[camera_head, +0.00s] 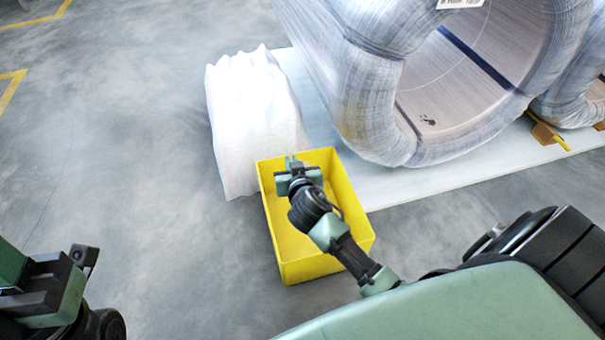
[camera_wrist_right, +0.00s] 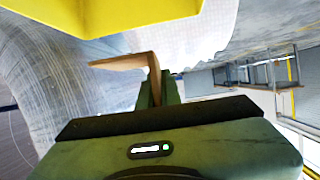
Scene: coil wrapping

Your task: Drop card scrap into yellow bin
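The yellow bin (camera_head: 352,215) stands on the floor in the middle of the head view, its visible inside bare. My right gripper (camera_head: 291,163) is over the far part of the bin. In the right wrist view, the brown card scrap (camera_wrist_right: 125,62) is bent and sits at the fingers of my right gripper (camera_wrist_right: 158,85), which look shut on it. The bin's yellow wall (camera_wrist_right: 140,12) fills the top of that view. I cannot make out the scrap in the head view. My left gripper (camera_head: 85,258) is at the lower left, away from the bin; its finger opening is unclear.
A white wrapped bundle (camera_head: 250,120) stands right behind the bin. A large film-wrapped coil (camera_head: 370,100) stands on a pale platform (camera_head: 400,188) to the back right. The grey floor (camera_head: 130,130) at the left is clear.

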